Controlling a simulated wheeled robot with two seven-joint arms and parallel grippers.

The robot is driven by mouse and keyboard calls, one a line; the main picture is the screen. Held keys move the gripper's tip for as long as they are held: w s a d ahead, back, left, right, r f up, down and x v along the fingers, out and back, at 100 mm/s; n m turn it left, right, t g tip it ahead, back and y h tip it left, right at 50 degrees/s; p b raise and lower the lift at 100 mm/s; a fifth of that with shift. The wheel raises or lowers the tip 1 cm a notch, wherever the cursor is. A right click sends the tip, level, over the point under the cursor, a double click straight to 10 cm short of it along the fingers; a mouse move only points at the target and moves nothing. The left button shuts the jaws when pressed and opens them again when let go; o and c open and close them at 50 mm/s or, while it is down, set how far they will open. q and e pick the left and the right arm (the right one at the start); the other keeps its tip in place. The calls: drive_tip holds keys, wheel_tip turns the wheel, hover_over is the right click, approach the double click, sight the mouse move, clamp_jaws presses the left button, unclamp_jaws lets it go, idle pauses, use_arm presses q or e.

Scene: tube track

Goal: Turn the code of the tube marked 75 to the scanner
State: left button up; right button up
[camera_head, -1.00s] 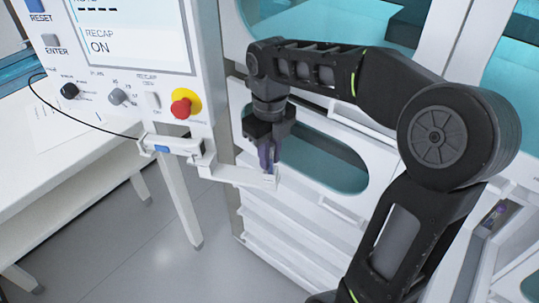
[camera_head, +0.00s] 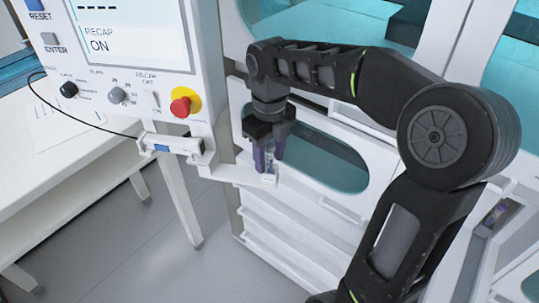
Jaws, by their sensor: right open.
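My right gripper (camera_head: 268,161) points down over the small white holder (camera_head: 242,176) at the end of the bracket. Its two purple fingers are open, one on each side of a small clear tube (camera_head: 269,160) standing upright at the holder. The tube is small and partly hidden, so its number and the facing of its code cannot be read. The white scanner (camera_head: 172,146) with a blue mark sits on the bracket to the left, apart from the tube. My left gripper is out of view.
A control panel (camera_head: 137,60) with a screen, knobs and a red stop button (camera_head: 181,107) stands at upper left. A white table (camera_head: 75,165) lies below it. White cabinet walls lie behind the gripper. A slot at right holds a purplish item (camera_head: 497,213).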

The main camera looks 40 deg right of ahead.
sight(269, 144)
drive_tip(key=shift+r, duration=0.1)
wheel_tip(269, 144, up, 5)
drive_tip(key=shift+r, duration=0.2)
drive_tip(key=shift+r+p, duration=0.75)
drive_tip(key=shift+p, duration=0.15)
drive_tip(key=shift+r+p, duration=0.4)
drive_tip(key=shift+p, duration=0.05)
